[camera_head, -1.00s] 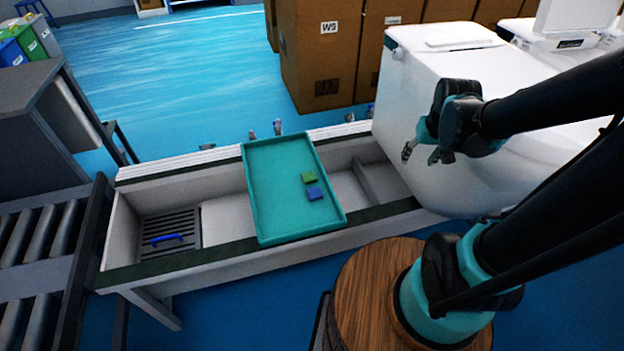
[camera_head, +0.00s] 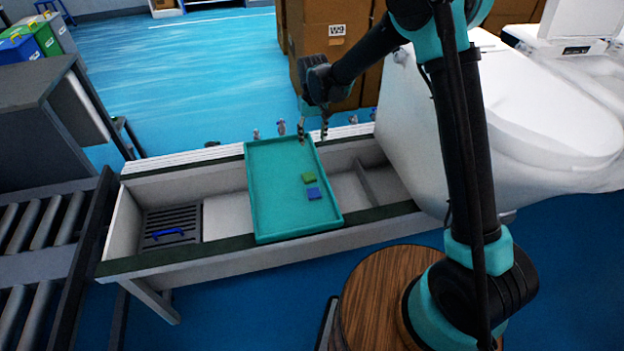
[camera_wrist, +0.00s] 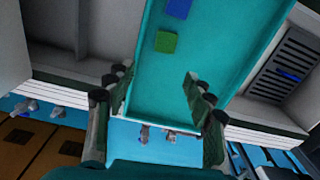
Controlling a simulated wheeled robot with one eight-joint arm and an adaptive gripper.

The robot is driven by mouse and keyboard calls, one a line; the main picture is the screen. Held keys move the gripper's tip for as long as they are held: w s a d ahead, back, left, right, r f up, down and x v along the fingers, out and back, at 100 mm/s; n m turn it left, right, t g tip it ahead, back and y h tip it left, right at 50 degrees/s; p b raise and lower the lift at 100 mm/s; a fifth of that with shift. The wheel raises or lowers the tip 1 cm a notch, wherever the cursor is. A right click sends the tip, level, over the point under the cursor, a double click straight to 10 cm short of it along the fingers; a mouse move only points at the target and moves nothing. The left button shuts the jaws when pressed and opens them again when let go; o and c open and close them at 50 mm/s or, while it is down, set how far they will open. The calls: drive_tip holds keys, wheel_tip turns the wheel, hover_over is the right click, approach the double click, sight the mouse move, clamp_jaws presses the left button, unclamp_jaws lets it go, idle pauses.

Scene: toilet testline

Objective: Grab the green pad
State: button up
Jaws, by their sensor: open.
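The green pad (camera_head: 308,177) is a small flat square lying on the teal tray (camera_head: 270,205), right of its middle. A blue pad (camera_head: 314,193) lies just in front of it, close by. My gripper (camera_head: 313,138) is open and empty, pointing down above the tray's far end, behind the green pad. In the wrist view, the green pad (camera_wrist: 166,42) shows near the top with the blue pad (camera_wrist: 179,8) beyond it. My open fingers (camera_wrist: 157,90) frame the tray from both sides, and the green pad is beyond the fingertips.
The tray rests across a grey trough (camera_head: 222,219) with a slotted grate and blue item (camera_head: 169,233) at its left. Small fittings (camera_head: 281,127) line the back edge. A white toilet (camera_head: 510,120) stands at right, cardboard boxes (camera_head: 335,50) behind. A roller conveyor (camera_head: 40,235) is at left.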

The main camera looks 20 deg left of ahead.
drive_tip(key=a, duration=0.1)
hover_over(309, 176)
wheel_tip(309, 176, down, 12)
drive_tip(key=shift+w+r, duration=0.15)
drive_tip(key=shift+s+f, duration=0.2)
drive_tip(key=shift+f, duration=3.05)
drive_tip(key=c, duration=0.5)
